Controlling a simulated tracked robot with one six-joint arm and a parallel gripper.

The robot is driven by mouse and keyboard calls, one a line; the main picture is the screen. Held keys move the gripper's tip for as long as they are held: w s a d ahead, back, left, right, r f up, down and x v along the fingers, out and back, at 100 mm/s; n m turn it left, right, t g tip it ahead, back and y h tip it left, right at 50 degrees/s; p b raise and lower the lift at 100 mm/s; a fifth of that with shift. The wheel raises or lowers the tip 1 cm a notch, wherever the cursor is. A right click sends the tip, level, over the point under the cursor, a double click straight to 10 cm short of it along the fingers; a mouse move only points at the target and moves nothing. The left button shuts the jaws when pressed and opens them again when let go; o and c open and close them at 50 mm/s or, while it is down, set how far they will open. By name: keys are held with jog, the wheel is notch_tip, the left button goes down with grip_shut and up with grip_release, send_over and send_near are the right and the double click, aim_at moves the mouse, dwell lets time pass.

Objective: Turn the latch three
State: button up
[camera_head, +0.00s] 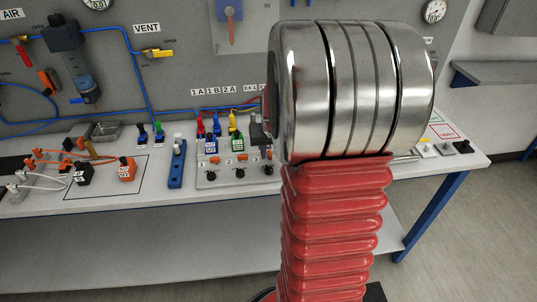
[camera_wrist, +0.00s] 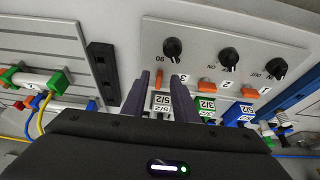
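Latch three is a small orange piece (camera_wrist: 174,80) beside the label 3 on the grey valve panel (camera_wrist: 205,62). In the head view my wrist hides most of the gripper and part of the panel's right end.
Orange latches two (camera_wrist: 207,86) and one (camera_wrist: 248,92) sit alongside, with black knobs (camera_wrist: 172,47) opposite. Green (camera_wrist: 206,104) and blue (camera_wrist: 240,111) blocks stand near them. In the head view, a blue stand (camera_head: 177,165) is left of the panel; bench space remains in front.

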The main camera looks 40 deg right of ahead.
jog(key=shift+w+d+f, duration=0.15)
jog(key=shift+w+f, duration=0.05)
jog(key=shift+f, duration=0.4)
jog(key=shift+c, duration=0.3)
